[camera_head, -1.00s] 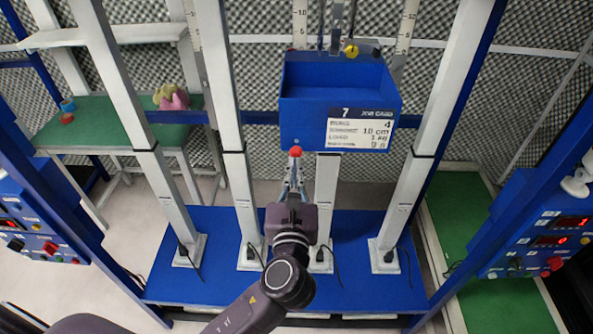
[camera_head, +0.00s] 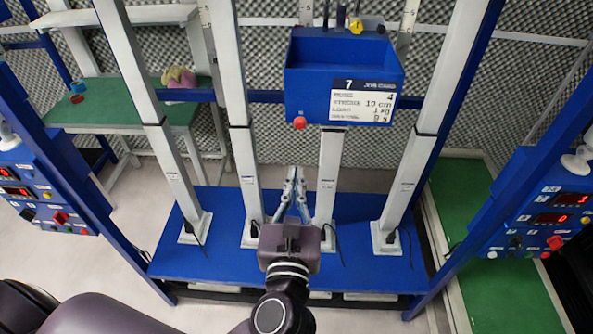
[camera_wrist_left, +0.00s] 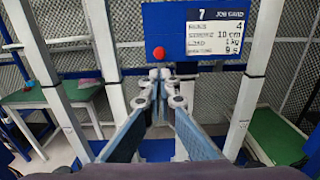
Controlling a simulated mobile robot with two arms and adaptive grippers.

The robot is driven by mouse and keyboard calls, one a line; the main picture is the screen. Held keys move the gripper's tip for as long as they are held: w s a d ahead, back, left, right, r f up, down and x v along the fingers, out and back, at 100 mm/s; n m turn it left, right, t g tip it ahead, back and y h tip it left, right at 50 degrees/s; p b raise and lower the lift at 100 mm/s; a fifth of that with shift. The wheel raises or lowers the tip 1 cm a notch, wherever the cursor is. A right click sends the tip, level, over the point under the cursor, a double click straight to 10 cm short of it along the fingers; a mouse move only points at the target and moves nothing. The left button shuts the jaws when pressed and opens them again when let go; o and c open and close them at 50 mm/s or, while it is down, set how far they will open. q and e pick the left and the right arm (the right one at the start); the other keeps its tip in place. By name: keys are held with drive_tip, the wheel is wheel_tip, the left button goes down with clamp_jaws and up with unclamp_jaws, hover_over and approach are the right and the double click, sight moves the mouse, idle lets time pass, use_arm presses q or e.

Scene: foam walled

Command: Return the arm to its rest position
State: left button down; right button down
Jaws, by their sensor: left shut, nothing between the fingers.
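My left gripper (camera_head: 292,180) is in the lower middle of the head view, in front of the frame's white posts. Its fingers come together at the tips and hold nothing. In the left wrist view the closed fingertips (camera_wrist_left: 160,76) show just below a red button (camera_wrist_left: 158,53), apart from it in the head view. The red button (camera_head: 299,123) sits on the lower left front of a blue box (camera_head: 325,47) with a job card (camera_head: 362,102). My left arm (camera_head: 275,310) comes in from the bottom left. My right gripper is not in view.
Several white posts (camera_head: 330,170) stand on a blue base plate (camera_head: 215,262). Control panels with red displays stand at the left (camera_head: 42,195) and right (camera_head: 548,215). A green table (camera_head: 110,114) is at the back left. Open floor lies left of the base.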

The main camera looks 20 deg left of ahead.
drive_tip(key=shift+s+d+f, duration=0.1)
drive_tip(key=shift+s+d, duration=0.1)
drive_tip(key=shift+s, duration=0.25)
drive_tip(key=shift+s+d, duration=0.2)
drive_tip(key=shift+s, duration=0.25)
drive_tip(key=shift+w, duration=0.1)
